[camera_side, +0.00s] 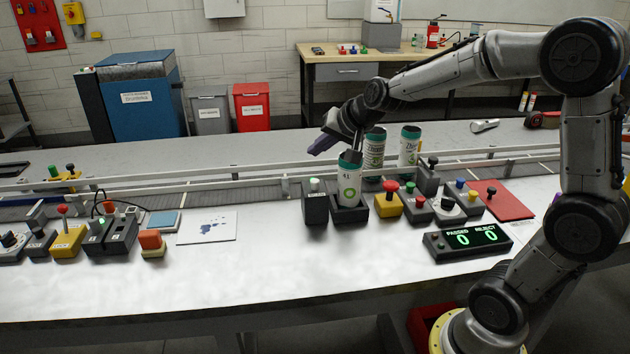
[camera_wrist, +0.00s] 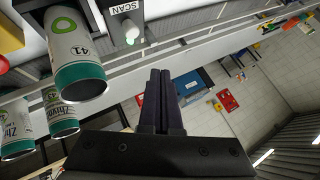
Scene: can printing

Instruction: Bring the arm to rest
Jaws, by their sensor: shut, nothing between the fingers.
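My gripper (camera_side: 324,146) is raised above the bench, behind and a little left of the nearest can in the side view. Its dark fingers (camera_wrist: 161,100) are together and hold nothing in the wrist view. A white can with a green rim and the number 41 (camera_side: 350,180) stands in a black holder (camera_side: 349,214); it also shows in the wrist view (camera_wrist: 75,50). The can is apart from the fingers. Two more such cans stand behind it, one (camera_side: 374,148) partly hidden by my wrist and one (camera_side: 409,145) to its right.
A scanner box (camera_side: 315,203) stands left of the holder. Button and lever boxes (camera_side: 388,203), a red pad (camera_side: 503,200) and a counter reading passed 0, reject 0 (camera_side: 467,239) are to the right. A conveyor rail (camera_side: 250,177) runs behind. The front of the bench is clear.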

